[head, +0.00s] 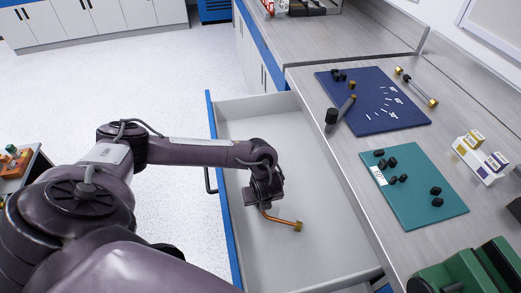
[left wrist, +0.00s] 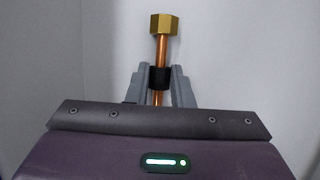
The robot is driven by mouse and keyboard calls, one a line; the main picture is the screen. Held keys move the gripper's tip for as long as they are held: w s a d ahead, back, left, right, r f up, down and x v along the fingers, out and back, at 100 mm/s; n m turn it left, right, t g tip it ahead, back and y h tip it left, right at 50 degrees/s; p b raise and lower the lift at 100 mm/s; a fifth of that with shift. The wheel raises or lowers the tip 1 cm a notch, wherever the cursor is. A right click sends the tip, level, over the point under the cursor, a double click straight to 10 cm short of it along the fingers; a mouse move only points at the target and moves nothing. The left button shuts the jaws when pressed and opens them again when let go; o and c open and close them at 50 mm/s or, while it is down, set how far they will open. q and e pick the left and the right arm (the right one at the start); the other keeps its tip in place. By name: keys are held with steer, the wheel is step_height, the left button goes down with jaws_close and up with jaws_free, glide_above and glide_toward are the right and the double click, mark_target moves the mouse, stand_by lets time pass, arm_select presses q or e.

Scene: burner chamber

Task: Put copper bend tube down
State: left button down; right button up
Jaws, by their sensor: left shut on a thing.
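The copper bend tube (head: 281,220) shows in the head view inside the open drawer (head: 300,257), with a brass nut at its right end. My left gripper (head: 263,204) is over the drawer and shut on the tube. In the left wrist view the tube (left wrist: 162,50) stands out between the two grey fingers (left wrist: 159,88), with its brass hex nut at the top and a black band at the fingertips. I cannot tell whether the tube touches the drawer floor. The tube's other end is hidden by the gripper. My right gripper is not in view.
The drawer is otherwise empty, with walls around my left gripper. On the worktop to the right lie a blue mat (head: 400,117) and a teal mat (head: 420,210) with small black parts, a brass-ended rod (head: 417,88), small boxes (head: 480,157) and a green case (head: 465,272).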

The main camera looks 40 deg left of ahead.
arm_select(q)
steer(key=c, duration=1.5)
jaws_free()
steer(key=shift+o, duration=1.1)
steer(key=p+v, duration=0.5)
steer(key=v, duration=0.7)
steer(key=shift+p, duration=0.4)
